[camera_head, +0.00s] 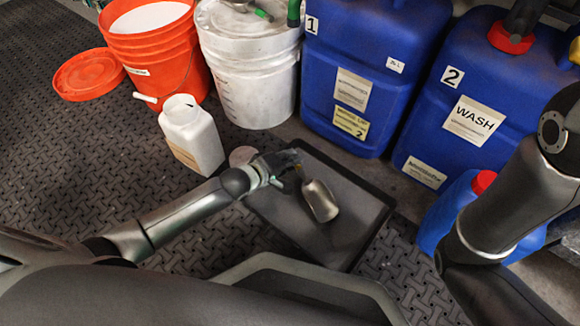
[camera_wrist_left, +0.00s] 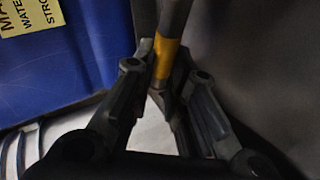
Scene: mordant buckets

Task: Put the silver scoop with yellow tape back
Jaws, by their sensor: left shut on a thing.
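The silver scoop (camera_head: 320,201) has a metal bowl and a band of yellow tape on its handle. In the head view it shows over the dark tray (camera_head: 364,222); I cannot tell whether its bowl touches the tray. My left gripper (camera_head: 289,168) is shut on the scoop's handle. In the left wrist view the yellow-taped handle (camera_wrist_left: 166,60) of the scoop runs between the fingers of the left gripper (camera_wrist_left: 158,92). My right arm comes in from the right in the head view, but its gripper is out of view.
An orange bucket (camera_head: 165,62) with white contents and a lidded white bucket (camera_head: 255,85) stand at the back left. A white jug (camera_head: 192,138) stands before them. Blue containers, number 1 (camera_head: 335,60) and number 2 (camera_head: 500,70), stand behind the tray. An orange lid (camera_head: 88,75) lies at left.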

